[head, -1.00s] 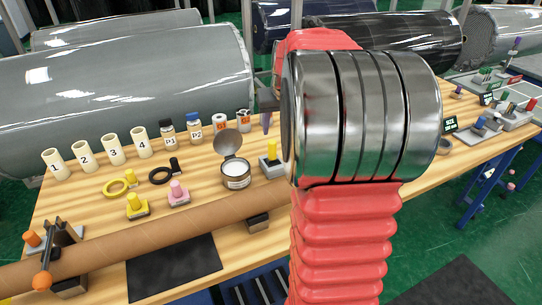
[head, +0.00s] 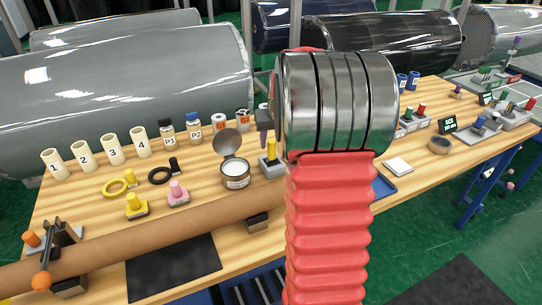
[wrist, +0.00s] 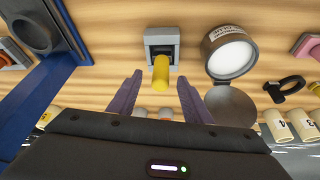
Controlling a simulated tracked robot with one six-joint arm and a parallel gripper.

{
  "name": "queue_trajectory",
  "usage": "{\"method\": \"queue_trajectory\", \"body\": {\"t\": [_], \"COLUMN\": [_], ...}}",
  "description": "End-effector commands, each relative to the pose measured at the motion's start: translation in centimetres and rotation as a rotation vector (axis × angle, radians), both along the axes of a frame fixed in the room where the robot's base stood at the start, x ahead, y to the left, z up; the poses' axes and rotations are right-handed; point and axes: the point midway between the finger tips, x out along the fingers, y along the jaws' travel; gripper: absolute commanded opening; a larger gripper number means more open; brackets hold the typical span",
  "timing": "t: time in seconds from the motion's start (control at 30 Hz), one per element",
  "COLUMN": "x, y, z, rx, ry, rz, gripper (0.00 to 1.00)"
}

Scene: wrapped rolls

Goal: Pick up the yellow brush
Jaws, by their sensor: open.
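A yellow upright handle (head: 271,150), which I take for the yellow brush, stands in a grey block holder (head: 272,167) right of the open can. Its bristles are hidden. In the wrist view the yellow brush (wrist: 161,74) and its holder (wrist: 161,38) lie straight ahead, between the lines of my two purple fingers. My gripper (wrist: 160,78) is open and empty, its fingers apart on either side of the yellow end, not visibly touching it. In the head view my arm hides most of the gripper; one purple finger (head: 264,140) shows just behind the brush.
The open can (head: 235,175) with its raised lid (wrist: 231,105) stands close beside the holder. A yellow-topped piece (head: 136,204) and a pink one (head: 178,191) stand farther left. A long brown tube (head: 170,226) runs along the front. A blue tray (head: 383,186) lies right of my arm.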

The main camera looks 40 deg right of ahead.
Motion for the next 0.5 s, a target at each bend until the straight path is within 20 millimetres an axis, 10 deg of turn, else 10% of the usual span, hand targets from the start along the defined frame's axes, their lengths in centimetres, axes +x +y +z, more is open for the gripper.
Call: {"method": "queue_trajectory", "body": {"t": [0.5], "x": [1.8], "y": [-0.7], "z": [-4.6], "rx": [0.001], "ry": [0.000], "rz": [0.000], "gripper": [0.45]}}
